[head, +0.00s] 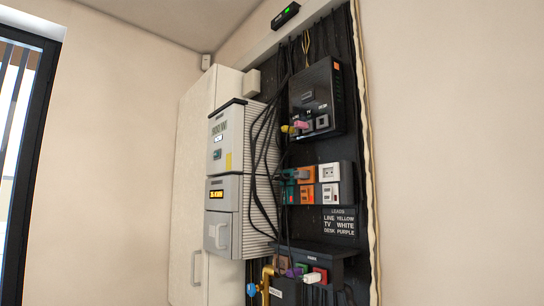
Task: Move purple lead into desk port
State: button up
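A purple plug (294,272) sits at the dark lower block (318,256) labelled PARK, with a dark cable running up from it. A white plug (316,277) is beside it on the right. The black box (318,82) higher up has several square ports; a yellow plug (289,129) and a pink plug (301,125) are at its lower left. The port labels are too small to read surely, so I cannot tell which is desk. A sign (340,222) lists LINE yellow, TV white, DESK purple. My gripper is not in view.
Black cables (264,150) hang between the box and a grey ribbed unit (226,180). Orange and white socket modules (306,174) and teal plugs (288,186) sit mid-panel. A brass pipe with a blue handle (251,289) stands at lower left. Bare wall (455,150) lies right.

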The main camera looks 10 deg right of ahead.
aim_at(298, 271)
jog(key=z, duration=0.4)
jog(key=j+z, duration=0.15)
jog(key=z, duration=0.25)
jog(key=j+z, duration=0.15)
jog(key=z, duration=0.25)
jog(key=j+z, duration=0.1)
jog(key=z, duration=0.35)
jog(key=k+j+z, duration=0.1)
jog(key=j+z, duration=0.15)
jog(key=j, duration=0.25)
jog(key=k+j+z, duration=0.1)
jog(key=j+z, duration=0.2)
jog(key=j, duration=0.2)
jog(key=k+j+z, duration=0.25)
jog(key=j, duration=0.2)
jog(key=k+j+z, duration=0.15)
jog(key=j+z, duration=0.15)
jog(key=j, duration=0.15)
jog(key=k+j+z, duration=0.25)
jog(key=k+j, duration=0.45)
jog(key=j, duration=0.15)
jog(key=k+j, duration=0.5)
jog(key=j+z, duration=0.05)
jog(key=j, duration=0.1)
